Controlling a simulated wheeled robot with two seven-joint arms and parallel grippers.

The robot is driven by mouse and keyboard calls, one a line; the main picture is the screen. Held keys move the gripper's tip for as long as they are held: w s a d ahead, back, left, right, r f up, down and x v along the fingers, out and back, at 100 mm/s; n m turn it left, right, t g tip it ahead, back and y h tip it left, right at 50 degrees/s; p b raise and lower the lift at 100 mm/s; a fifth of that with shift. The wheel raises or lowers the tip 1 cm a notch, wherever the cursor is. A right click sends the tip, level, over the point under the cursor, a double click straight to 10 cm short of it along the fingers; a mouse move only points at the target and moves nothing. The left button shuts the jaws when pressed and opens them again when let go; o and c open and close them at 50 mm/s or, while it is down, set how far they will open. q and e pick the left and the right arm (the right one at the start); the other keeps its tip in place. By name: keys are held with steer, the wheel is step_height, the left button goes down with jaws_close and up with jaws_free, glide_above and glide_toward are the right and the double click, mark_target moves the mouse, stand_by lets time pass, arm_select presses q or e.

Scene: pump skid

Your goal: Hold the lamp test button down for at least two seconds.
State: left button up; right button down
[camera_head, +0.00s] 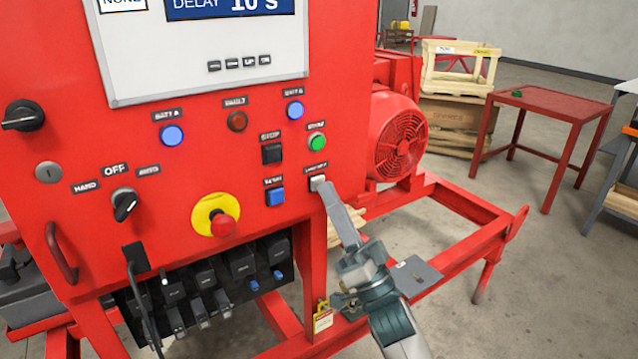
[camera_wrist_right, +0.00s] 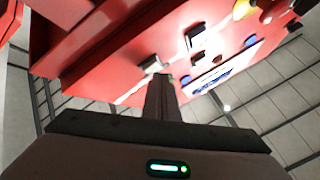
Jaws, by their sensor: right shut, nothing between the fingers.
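In the right wrist view the shut fingers (camera_wrist_right: 161,82) point at the panel, beside the white button (camera_wrist_right: 152,65). I cannot tell whether the tips touch it or whether it is pressed in. My left gripper is not in view.
A red emergency stop (camera_head: 223,225) on a yellow disc sits further left. Two round blue lamps look bright; the red one (camera_head: 237,121) looks dark.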

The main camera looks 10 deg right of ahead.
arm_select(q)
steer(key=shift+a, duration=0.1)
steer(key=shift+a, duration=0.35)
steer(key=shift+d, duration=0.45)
arm_select(e)
steer(key=shift+w+a, duration=0.1)
steer(key=shift+w, duration=0.3)
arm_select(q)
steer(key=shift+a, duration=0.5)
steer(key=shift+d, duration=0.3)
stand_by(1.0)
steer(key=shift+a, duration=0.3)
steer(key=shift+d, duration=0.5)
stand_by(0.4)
